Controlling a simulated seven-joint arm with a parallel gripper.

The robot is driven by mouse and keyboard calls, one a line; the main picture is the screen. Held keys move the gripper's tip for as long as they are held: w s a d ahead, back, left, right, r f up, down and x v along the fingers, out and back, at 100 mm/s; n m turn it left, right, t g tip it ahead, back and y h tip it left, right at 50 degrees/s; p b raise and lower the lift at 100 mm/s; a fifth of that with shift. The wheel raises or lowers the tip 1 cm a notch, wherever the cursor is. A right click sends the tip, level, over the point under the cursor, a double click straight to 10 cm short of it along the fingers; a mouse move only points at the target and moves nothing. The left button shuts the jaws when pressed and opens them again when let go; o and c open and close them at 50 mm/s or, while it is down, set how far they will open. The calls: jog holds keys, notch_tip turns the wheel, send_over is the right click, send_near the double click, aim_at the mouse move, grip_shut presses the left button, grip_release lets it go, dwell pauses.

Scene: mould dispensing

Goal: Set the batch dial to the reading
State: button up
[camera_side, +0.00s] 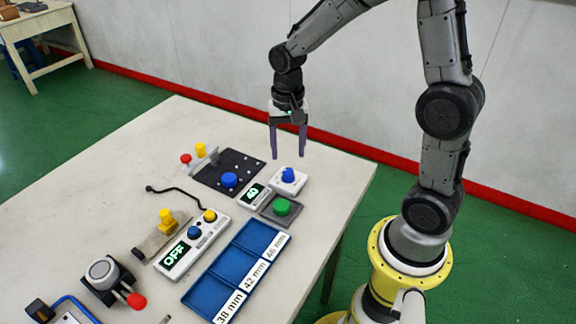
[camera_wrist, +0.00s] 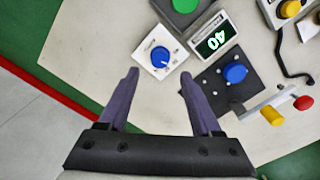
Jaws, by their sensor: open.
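The batch dial (camera_side: 288,176) is a blue knob on a white square plate. In the wrist view the dial (camera_wrist: 160,57) lies ahead of my fingers, toward the top of the picture, with small marks on its plate. A small display (camera_side: 254,194) beside it reads 40, and it also shows in the wrist view (camera_wrist: 214,39). My gripper (camera_side: 288,156) is open and empty, pointing down above the table near the dial, apart from it. In the wrist view my gripper (camera_wrist: 158,80) has its two purple fingers spread wide.
A dark plate (camera_side: 208,174) with a blue knob sits left of the dial. A green button (camera_side: 281,207) stands near the display. A blue tray (camera_side: 197,293) has labels 38, 42 and 46 mm. A white box (camera_side: 166,265) reads OFF. The table's far corner is clear.

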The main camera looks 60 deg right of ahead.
aim_at(288, 170)
notch_tip(288, 170, down, 6)
jog(key=shift+r, duration=0.1)
dwell(0.4)
grip_shut()
